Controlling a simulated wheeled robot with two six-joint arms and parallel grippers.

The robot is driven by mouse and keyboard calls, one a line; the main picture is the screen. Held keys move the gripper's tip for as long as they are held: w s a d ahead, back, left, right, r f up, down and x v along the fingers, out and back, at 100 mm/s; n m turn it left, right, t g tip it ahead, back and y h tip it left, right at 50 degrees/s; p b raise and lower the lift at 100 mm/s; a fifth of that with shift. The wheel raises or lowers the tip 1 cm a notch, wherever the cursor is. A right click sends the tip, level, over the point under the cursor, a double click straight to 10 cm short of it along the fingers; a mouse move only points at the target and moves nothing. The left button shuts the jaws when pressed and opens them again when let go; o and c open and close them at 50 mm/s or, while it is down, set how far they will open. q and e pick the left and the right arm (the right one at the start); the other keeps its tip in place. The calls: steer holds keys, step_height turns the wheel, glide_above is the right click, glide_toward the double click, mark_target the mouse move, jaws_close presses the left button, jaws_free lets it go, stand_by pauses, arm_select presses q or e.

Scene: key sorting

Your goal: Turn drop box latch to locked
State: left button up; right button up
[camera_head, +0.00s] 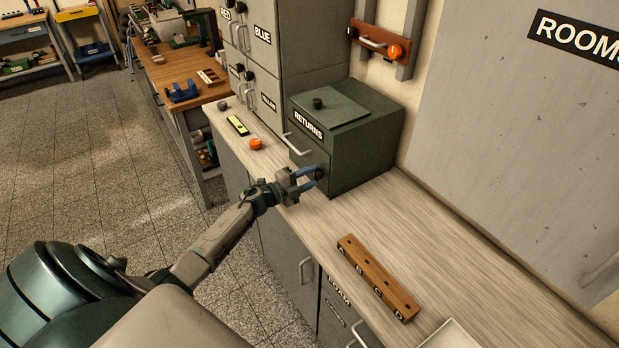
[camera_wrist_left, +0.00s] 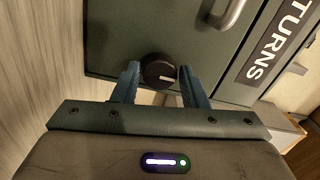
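The drop box (camera_head: 350,150) is a dark green box labelled RETURNS, standing on the counter against the wall. Its latch (camera_wrist_left: 159,71) is a round black knob with a pale mark on the box front, and it also shows in the head view (camera_head: 319,174). My left gripper (camera_head: 312,179) is at the box front. In the left wrist view its two blue fingers (camera_wrist_left: 158,84) stand apart on either side of the knob. A narrow gap shows beside the knob, though contact is hard to judge. My right gripper is not in view.
A metal handle (camera_head: 297,144) sits on the box front near the latch. A wooden rack (camera_head: 378,277) marked A to D lies on the counter to the right. An orange knob-like item (camera_head: 255,143) lies to the left. Counter between box and rack is clear.

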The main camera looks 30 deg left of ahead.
arm_select(q)
steer(key=shift+o, duration=1.4)
steer(key=shift+s+a+f, duration=0.15)
steer(key=shift+s+a, duration=0.05)
steer(key=shift+s, duration=0.25)
steer(key=b+v, duration=0.3)
steer(key=v, duration=0.5)
steer(key=shift+s+a, duration=0.1)
steer(key=shift+s, duration=0.05)
steer(key=shift+s+a+b, duration=0.25)
steer(key=shift+s+b, duration=0.05)
steer(key=shift+s, duration=0.4)
